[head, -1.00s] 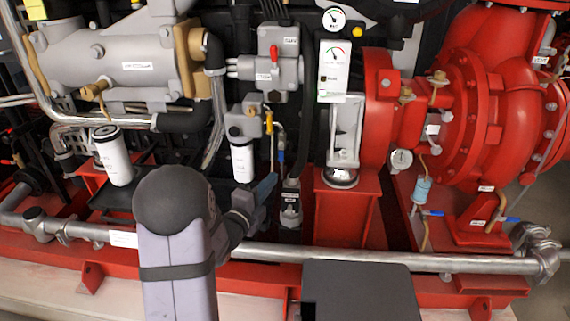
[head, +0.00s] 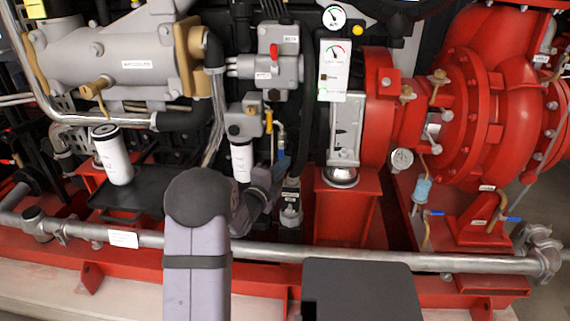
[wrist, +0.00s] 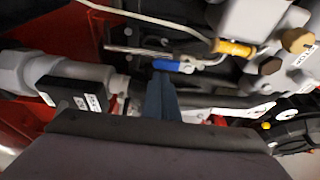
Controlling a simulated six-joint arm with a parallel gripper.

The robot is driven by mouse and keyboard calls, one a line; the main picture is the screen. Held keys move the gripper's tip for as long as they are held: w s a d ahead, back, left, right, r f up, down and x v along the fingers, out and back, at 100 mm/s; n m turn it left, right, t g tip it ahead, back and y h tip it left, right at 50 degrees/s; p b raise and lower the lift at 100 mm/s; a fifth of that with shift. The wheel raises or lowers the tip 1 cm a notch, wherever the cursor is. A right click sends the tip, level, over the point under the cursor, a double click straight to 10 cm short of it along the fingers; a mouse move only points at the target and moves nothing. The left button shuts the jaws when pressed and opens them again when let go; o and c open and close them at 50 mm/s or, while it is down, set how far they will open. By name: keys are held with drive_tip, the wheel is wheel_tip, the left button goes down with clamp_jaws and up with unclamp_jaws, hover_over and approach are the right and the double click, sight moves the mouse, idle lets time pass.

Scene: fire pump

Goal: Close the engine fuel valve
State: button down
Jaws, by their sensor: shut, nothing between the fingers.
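A small valve with a blue lever handle (head: 281,154) sits on a thin pipe in the lower middle of the engine in the head view. In the wrist view the blue handle (wrist: 166,65) lies just beyond my fingertips, on a silver valve body (wrist: 188,66). I cannot read a label that names it as the engine fuel valve. My gripper (wrist: 162,80) is shut and empty, its blue-grey fingers pointing at the handle. The tips look very close to it, but I cannot tell whether they touch. In the head view my gripper (head: 275,175) is partly hidden by my arm.
A yellow-handled fitting (head: 269,121) is above the blue handle. A white filter (head: 241,161) stands to the left, and a grey connector (head: 291,205) close below. A silver pipe (head: 380,260) runs along the front. The red pump (head: 490,95) fills the right.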

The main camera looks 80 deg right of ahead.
drive_tip(key=shift+s+d, duration=0.25)
drive_tip(key=shift+d, duration=0.4)
drive_tip(key=shift+w+f+m+y+b, duration=0.1)
drive_tip(key=shift+w+m+y+b, duration=0.3)
drive_tip(key=shift+m, duration=0.3)
drive_tip(key=w+m+t+b, duration=0.1)
drive_tip(key=m+b, duration=0.2)
drive_tip(key=w+r+m+t+y+b, duration=0.1)
drive_tip(key=w+m+t+b, duration=0.1)
drive_tip(key=m+b, duration=0.1)
drive_tip(key=w+r+m+t+y+b, duration=0.1)
drive_tip(key=m+b, duration=0.2)
drive_tip(key=m, duration=0.1)
drive_tip(key=shift+w+m+t, duration=0.25)
drive_tip(key=shift+m+t, duration=0.05)
drive_tip(key=shift+m, duration=0.1)
drive_tip(key=shift+w, duration=0.1)
idle(0.3)
drive_tip(key=shift+w+f, duration=0.3)
drive_tip(key=shift+w, duration=0.35)
drive_tip(key=shift+a+r, duration=0.1)
